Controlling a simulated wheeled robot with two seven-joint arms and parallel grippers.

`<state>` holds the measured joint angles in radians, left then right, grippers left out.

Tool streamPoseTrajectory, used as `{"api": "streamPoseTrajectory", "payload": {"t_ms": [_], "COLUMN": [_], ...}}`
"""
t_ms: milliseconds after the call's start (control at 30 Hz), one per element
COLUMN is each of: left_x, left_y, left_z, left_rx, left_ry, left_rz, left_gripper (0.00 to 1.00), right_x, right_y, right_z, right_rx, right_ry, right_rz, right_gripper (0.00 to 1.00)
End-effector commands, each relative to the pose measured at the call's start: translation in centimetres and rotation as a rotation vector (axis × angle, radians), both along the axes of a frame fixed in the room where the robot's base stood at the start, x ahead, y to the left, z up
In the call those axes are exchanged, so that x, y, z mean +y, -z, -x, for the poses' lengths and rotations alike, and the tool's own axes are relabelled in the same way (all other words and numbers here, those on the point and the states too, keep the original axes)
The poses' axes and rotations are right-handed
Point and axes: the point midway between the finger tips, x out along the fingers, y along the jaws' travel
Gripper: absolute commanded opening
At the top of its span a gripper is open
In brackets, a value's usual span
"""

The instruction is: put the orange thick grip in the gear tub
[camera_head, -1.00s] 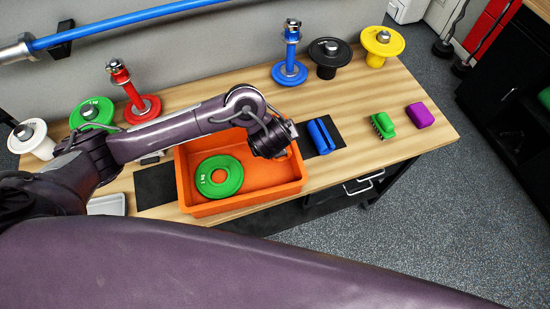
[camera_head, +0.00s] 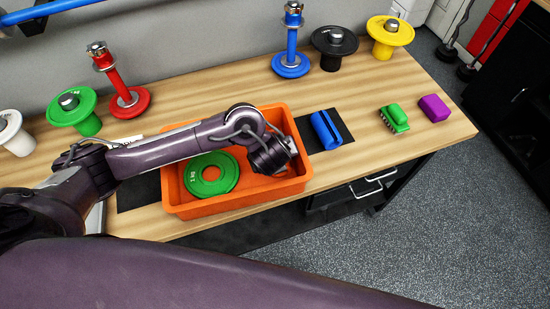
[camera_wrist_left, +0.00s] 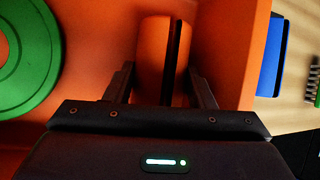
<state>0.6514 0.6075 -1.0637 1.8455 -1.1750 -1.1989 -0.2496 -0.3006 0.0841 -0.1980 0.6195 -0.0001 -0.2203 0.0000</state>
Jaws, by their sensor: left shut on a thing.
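The gear tub (camera_head: 240,205) is an orange open box on the wooden bench in the head view. A green weight disc (camera_head: 211,174) lies inside its left part. My left gripper (camera_head: 281,170) points down into the right part of the tub. In the left wrist view, the orange thick grip (camera_wrist_left: 153,50), split by a dark slot, is between the two dark fingers (camera_wrist_left: 160,85), which are shut on it. The orange tub walls surround it there. Whether the grip touches the tub floor cannot be told. My right gripper is not in view.
Right of the tub, a blue grip (camera_head: 325,128) lies on a dark mat (camera_head: 342,128). Posts and weights, including a red post (camera_head: 115,80) and a blue post (camera_head: 291,40), line the back.

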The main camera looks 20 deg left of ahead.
Motion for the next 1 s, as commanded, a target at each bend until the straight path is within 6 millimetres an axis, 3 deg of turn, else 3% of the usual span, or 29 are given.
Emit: {"api": "streamPoseTrajectory", "payload": {"t_ms": [333, 367, 433, 767, 1000], "left_x": [0.0, 0.0, 0.0, 0.0, -0.4], "left_y": [0.3, 0.2, 0.2, -0.3, -4.1], "left_z": [0.0, 0.0, 0.0, 0.0, 1.9], "left_rx": [-0.001, 0.000, 0.000, -0.001, 0.002], "left_ry": [0.000, 0.000, 0.000, 0.000, 0.003], "left_rz": [0.000, 0.000, 0.000, -0.001, 0.003], "left_gripper": [0.21, 0.52, 0.59, 0.59, 0.59], "right_x": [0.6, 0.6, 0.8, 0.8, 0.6], "right_y": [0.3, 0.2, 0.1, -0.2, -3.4], "right_z": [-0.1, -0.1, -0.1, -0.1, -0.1], "right_rx": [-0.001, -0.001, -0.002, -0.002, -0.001], "right_ry": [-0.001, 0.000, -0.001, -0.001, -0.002], "right_rz": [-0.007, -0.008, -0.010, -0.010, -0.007], "right_gripper": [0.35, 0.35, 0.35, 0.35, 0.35]}}
